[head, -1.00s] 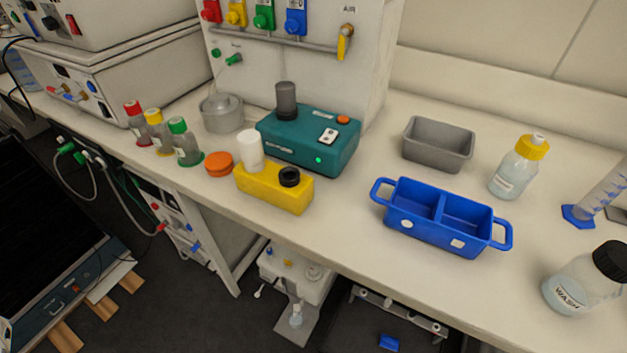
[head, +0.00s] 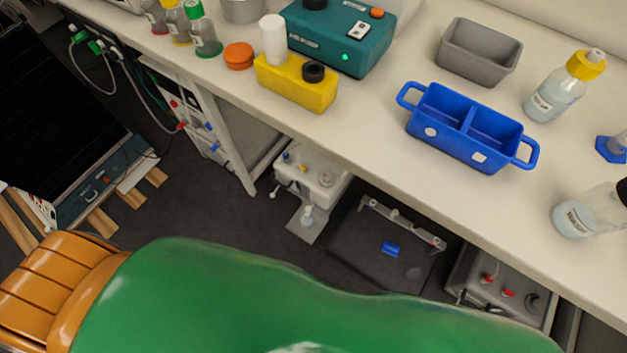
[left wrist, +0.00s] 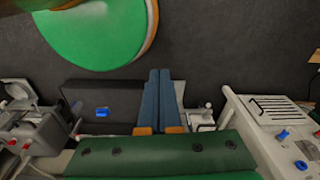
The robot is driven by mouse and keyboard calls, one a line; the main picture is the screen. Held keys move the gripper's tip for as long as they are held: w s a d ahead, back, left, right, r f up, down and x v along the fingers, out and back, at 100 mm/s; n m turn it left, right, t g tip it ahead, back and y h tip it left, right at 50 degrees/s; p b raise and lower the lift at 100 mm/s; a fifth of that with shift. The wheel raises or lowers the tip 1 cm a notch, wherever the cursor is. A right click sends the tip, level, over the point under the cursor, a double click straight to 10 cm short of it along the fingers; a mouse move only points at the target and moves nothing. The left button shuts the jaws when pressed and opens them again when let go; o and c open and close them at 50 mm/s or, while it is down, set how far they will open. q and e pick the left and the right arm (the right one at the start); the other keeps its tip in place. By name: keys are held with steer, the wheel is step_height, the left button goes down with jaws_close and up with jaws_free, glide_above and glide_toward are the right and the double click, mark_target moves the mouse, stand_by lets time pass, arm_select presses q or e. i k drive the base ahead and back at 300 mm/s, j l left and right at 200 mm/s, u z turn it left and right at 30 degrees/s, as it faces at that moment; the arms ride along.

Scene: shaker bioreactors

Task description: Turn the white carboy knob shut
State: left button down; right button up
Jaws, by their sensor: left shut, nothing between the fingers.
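The white carboy (head: 312,172) stands on the floor under the bench, with blue, yellow and grey fittings on top. A small white part (head: 275,192) sticks out at its left; I cannot tell if this is the knob. A small clear vessel (head: 307,215) stands in front on a grey plate (head: 300,232). My left gripper (left wrist: 160,72) is shut and empty, its blue-grey fingers side by side. The carboy (left wrist: 196,118) shows just right of the fingers in the left wrist view, partly hidden by my green palm. I cannot tell whether they touch. My right gripper is out of view.
A black tray (head: 360,250) with a blue piece lies right of the carboy, then a grey box (head: 500,290). A bench leg and white connector panel (head: 195,125) stand left. The bench edge overhangs the carboy. Dark floor before it is free.

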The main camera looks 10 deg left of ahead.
mark_target(327, 176)
steer(key=j+z, duration=0.15)
steer(key=z, duration=0.2)
steer(key=j+z, duration=0.2)
steer(key=z, duration=0.2)
steer(key=j+z, duration=0.2)
steer(key=z, duration=0.15)
steer(key=i+j, duration=0.05)
